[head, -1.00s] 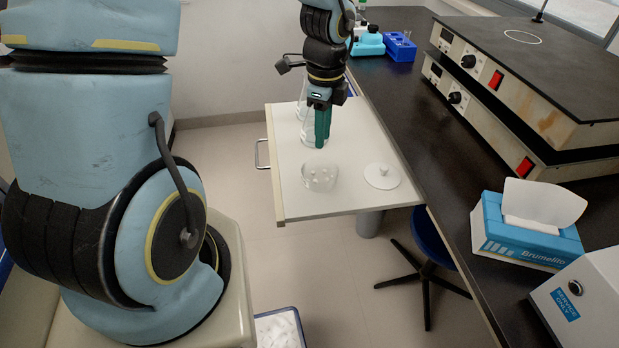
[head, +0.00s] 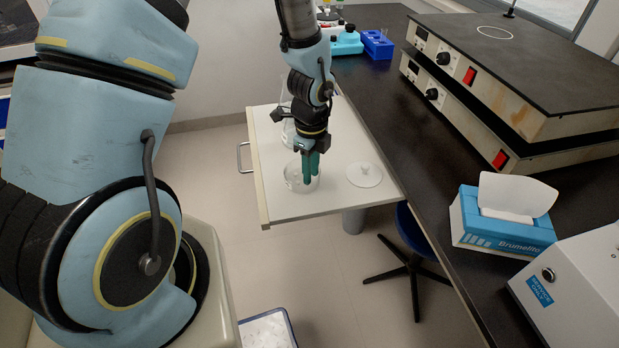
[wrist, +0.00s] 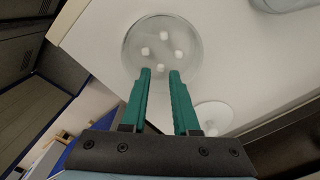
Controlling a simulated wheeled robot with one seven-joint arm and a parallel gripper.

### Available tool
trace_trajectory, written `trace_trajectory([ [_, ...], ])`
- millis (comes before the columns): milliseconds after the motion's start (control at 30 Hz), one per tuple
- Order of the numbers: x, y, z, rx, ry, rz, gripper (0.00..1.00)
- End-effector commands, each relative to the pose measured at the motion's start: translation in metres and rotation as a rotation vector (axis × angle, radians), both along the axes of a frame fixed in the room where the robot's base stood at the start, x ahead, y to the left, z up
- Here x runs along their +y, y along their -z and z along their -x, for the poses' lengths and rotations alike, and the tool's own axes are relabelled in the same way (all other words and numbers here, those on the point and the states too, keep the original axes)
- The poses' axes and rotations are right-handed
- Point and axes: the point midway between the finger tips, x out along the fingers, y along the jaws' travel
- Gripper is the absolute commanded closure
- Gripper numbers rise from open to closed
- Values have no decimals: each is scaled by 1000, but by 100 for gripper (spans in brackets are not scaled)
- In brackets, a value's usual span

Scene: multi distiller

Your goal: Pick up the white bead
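Several small white beads lie in a clear round glass dish (wrist: 190,37) on a white pull-out shelf. In the head view my gripper (head: 311,184) points down over the right part of the dish (head: 291,177); the beads are hard to make out there.
A white lid with a knob (head: 364,176) lies right of the dish. A clear glass vessel (head: 287,133) stands behind it. The dark bench (head: 420,165) runs along the right, with a tissue box (head: 500,225). The front of the shelf (head: 300,207) is clear.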

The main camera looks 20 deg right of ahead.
Motion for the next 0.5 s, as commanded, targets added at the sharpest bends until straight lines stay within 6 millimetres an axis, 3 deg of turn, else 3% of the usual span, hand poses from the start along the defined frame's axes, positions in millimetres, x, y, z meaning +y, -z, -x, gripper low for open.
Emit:
trace_trajectory([
  [133,0,11,0,-1,0,-1,71],
  [367,0,12,0,-1,-1,0,71],
  [500,0,12,0,-1,-1,0,86],
])
